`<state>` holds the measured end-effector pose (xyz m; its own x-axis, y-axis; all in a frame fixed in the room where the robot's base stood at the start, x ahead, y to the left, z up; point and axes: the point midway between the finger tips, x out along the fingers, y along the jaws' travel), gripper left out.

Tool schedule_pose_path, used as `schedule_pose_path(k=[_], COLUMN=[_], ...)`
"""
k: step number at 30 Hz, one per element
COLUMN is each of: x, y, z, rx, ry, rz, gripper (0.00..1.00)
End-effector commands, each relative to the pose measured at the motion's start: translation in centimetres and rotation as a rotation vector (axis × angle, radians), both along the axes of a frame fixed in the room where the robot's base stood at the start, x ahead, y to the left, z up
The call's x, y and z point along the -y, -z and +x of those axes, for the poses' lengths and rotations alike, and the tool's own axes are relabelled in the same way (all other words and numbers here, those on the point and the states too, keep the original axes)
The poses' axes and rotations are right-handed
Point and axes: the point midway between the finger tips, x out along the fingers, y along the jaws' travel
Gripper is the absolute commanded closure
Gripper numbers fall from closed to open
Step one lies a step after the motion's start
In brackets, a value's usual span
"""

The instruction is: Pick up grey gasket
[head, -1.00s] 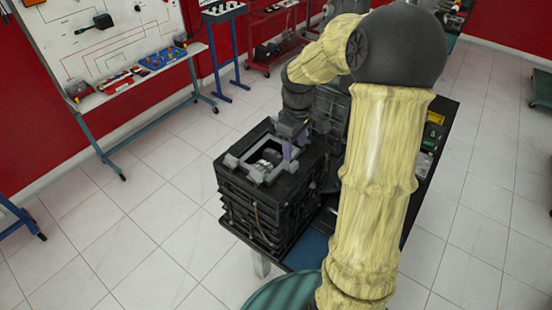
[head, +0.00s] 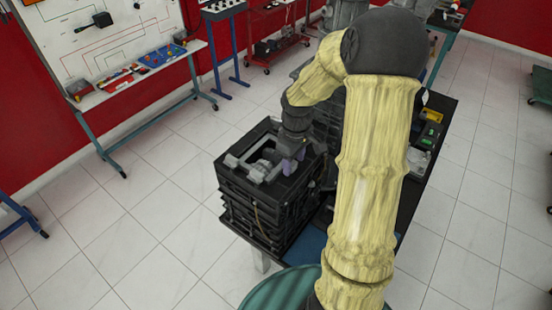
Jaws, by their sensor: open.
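The grey gasket (head: 240,165) is a frame-like piece lying on top of a stack of black crates (head: 258,205). A dark grey part shows within its opening. My gripper (head: 284,165) is at the right side of the gasket, low over the top of the stack, with purple-tinted fingers. The gripper is open. My arm reaches in from the right and hides part of the area behind the gripper. I cannot tell whether the fingers touch the gasket.
The stack stands on a dark table (head: 420,195) with small yellow and green items (head: 430,125) on its right side. A whiteboard (head: 100,30) and a bench with trainers stand at the left. Tiled floor (head: 110,240) is clear at the left.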

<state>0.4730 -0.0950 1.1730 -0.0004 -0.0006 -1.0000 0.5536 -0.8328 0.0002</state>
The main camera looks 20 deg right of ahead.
Motion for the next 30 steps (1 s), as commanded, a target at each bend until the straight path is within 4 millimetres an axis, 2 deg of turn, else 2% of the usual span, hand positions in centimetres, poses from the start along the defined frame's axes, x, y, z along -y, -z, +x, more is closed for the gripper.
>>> schedule_pose_path(k=[2,9,20,23,30], x=[0.0,0.1,0.1,0.1,0.1], y=[0.0,0.0,-0.6,-1.7,-6.2], z=[0.0,0.0,0.1,0.1,0.1], rx=[0.0,0.0,0.003,0.005,0.007], ry=[0.0,0.001,0.002,0.002,0.003], rz=[0.0,0.0,-0.001,-0.003,-0.002], gripper=[0.49,0.96,0.96,0.96,0.96])
